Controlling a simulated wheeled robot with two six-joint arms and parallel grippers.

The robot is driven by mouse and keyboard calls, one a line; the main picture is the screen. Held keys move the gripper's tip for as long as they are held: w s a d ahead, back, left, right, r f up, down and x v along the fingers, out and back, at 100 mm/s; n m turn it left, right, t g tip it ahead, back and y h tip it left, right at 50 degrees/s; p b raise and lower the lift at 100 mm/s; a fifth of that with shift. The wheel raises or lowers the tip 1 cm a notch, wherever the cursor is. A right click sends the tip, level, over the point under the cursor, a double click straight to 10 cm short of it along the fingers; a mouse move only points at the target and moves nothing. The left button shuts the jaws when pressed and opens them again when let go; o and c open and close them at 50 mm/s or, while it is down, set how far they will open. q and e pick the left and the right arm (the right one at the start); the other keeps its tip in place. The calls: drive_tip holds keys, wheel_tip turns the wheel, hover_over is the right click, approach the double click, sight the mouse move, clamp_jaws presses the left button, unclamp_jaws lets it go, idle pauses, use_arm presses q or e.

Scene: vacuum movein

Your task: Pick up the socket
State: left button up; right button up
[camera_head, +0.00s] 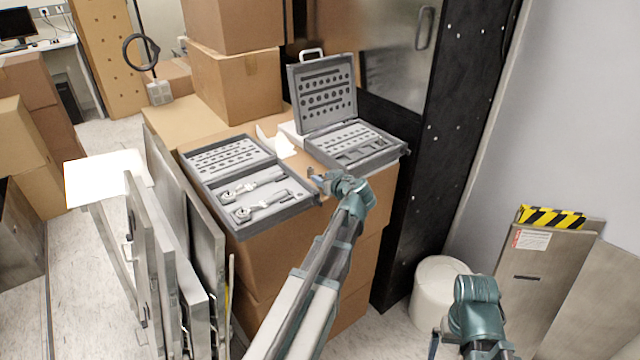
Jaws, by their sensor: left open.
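Two grey socket cases lie on cardboard boxes. The left case (222,222) lies flat, with rows of small holes or sockets in its back half and two ratchet-like tools (262,205) in its front half. The right case (402,151) has its lid (326,92) raised and rows of small round slots in its base. No single socket can be made out clearly at this size. My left gripper (318,180) is open, near the right edge of the left case and the front of the right case. My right gripper (437,340) is low at the bottom right, away from the cases, its jaws mostly hidden.
Cardboard boxes (235,80) are stacked behind the cases. Several metal panels (170,250) lean at the left front. A black cabinet (440,130) stands close on the right. A white bucket (432,285) is on the floor near my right arm.

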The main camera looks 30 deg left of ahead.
use_arm(q)
drive_tip(key=shift+w+a, duration=0.1)
drive_tip(key=shift+a, duration=0.05)
drive_tip(key=shift+c, duration=0.3)
clamp_jaws()
wheel_tip(320, 180, up, 10)
drive_tip(key=p, duration=1)
